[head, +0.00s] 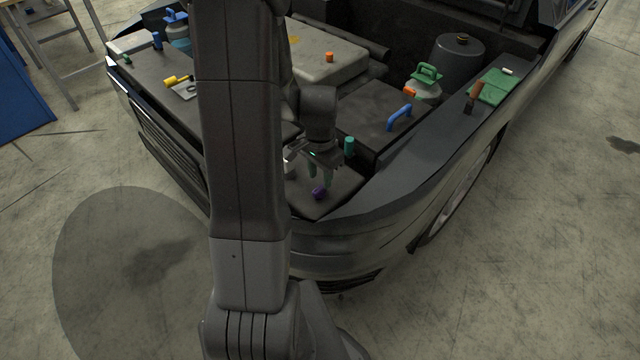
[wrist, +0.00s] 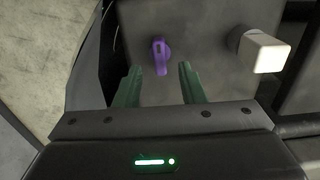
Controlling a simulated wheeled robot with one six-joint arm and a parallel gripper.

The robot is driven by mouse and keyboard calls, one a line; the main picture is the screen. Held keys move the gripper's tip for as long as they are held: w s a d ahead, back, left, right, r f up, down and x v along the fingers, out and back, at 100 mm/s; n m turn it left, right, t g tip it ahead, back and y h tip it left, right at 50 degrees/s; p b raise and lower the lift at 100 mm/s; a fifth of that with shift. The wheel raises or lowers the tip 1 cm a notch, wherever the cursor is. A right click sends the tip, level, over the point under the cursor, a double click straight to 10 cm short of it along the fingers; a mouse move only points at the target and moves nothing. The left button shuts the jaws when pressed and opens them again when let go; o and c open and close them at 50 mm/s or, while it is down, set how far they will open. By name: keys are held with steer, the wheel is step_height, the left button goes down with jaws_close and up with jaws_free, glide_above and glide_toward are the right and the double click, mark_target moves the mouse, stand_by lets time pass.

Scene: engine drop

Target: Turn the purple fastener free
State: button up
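The purple fastener (head: 319,192) stands on the dark panel at the front corner of the engine bay. In the wrist view the purple fastener (wrist: 160,56) shows a rounded body with a narrow tail, ahead of my fingertips and roughly between their lines. My gripper (head: 320,178) is over that corner, close to the fastener in the head view. In the wrist view my gripper (wrist: 158,72) has its two green fingers apart with nothing between them. The fingers do not appear to touch the fastener.
A white block-like part (wrist: 262,50) stands on the same panel, right of the fastener. A teal cylinder (head: 349,146) stands behind my gripper. A blue handle (head: 399,117) and an orange cap (head: 329,57) are farther back. The car's fender (head: 400,190) edges the panel.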

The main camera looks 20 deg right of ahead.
mark_target(320, 187)
steer(key=shift+f, duration=1.95)
jaws_close()
